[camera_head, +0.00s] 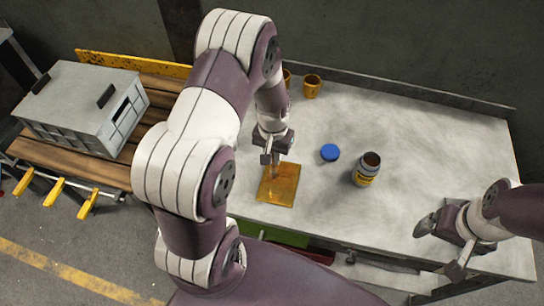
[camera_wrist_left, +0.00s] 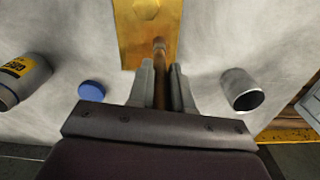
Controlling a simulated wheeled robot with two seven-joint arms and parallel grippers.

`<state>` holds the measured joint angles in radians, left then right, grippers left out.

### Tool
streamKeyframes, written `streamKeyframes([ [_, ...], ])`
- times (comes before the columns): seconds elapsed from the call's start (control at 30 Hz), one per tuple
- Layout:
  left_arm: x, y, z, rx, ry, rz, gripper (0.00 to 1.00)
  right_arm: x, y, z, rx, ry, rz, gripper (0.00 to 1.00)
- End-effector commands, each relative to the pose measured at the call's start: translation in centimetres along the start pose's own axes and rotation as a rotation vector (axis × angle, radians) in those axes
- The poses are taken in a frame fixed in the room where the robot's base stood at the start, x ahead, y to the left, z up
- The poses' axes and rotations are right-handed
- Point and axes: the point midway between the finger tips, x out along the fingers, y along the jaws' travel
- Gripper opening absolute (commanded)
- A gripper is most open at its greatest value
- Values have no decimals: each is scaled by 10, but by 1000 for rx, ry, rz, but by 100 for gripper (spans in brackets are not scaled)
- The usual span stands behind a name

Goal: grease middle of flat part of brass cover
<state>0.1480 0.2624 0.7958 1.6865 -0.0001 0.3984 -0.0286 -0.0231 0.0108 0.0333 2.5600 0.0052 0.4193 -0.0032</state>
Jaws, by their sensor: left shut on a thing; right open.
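The brass cover (camera_head: 281,192) is a flat golden plate on the workbench, also in the left wrist view (camera_wrist_left: 135,45). A round lighter patch shows on it near the top edge of that view; I cannot tell what it is. My left gripper (camera_head: 274,158) is above the cover's far edge, shut on a thin brown stick-like tool (camera_wrist_left: 159,72). The tool points toward the cover; whether its tip touches is unclear. An open jar (camera_head: 366,169) with a yellow label stands right of the cover, its blue lid (camera_head: 329,152) nearby. My right gripper (camera_head: 440,226) is open and empty over the bench's right side.
Two orange-brown cups (camera_head: 312,86) stand at the back of the bench (camera_head: 425,140). A grey metal cup (camera_wrist_left: 241,90) shows in the left wrist view. A grey box (camera_head: 80,103) sits on wooden slats at left. The bench's right middle is clear.

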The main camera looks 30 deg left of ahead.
Motion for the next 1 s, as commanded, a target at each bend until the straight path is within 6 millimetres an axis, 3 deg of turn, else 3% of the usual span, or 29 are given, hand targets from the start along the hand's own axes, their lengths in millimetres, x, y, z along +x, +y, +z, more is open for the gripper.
streamKeyframes([
  [0.43, -1, 2, 17, 0, 1, 0, 0, -8, 0, -1, 0, 0, 0, 89],
  [1.0, -5, 1, 8, 0, 1, 0, 0, -12, 0, -1, 0, 0, 0, 89],
])
